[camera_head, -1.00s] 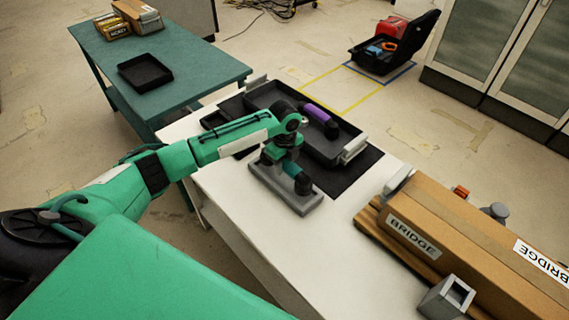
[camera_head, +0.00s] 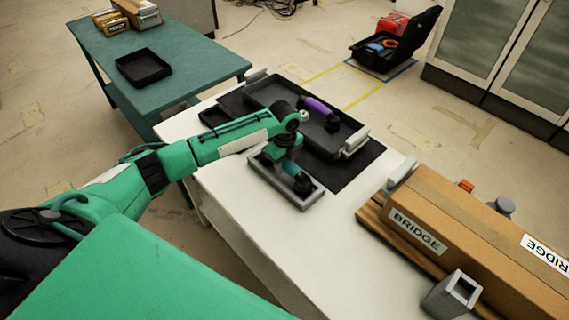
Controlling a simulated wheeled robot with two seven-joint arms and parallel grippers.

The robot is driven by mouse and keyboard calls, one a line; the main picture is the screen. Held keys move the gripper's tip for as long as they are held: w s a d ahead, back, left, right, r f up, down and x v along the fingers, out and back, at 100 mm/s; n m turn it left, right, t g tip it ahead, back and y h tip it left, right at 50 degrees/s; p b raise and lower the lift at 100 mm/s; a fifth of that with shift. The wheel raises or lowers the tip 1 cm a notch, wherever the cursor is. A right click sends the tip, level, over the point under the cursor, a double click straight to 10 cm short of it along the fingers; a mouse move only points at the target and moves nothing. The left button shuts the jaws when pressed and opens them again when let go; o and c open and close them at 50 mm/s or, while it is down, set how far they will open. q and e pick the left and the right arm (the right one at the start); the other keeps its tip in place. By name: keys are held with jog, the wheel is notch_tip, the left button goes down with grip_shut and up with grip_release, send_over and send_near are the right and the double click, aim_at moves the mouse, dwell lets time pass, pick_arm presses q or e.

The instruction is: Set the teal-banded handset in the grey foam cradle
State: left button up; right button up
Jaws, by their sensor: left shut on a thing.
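The teal-banded handset (camera_head: 291,169), dark with a teal band, is held in my left gripper (camera_head: 279,157) over the grey foam cradle (camera_head: 311,201). The cradle is a grey block on the white table. The handset's dark near end shows within the cradle's outline, low down. The gripper and wrist hide its far end, and I cannot tell whether it rests on the foam. My left gripper is shut on the handset. My right gripper is out of view.
A black tray (camera_head: 262,91) holding a purple-banded handset (camera_head: 317,105) lies behind the cradle on a dark mat (camera_head: 362,171). A long cardboard box marked BRIDGE (camera_head: 460,215) and a grey holder (camera_head: 452,295) stand at right. The white table's front is clear.

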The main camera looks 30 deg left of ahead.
pick_arm(q)
jog(key=shift+p, duration=0.8)
dwell(0.4)
jog(key=shift+w+a+f, duration=0.1)
jog(key=shift+f, duration=0.45)
dwell(0.4)
jog(key=o, duration=0.9)
jog(key=shift+c, duration=0.2)
notch_tip(320, 180, up, 11)
jog(key=p, duration=1)
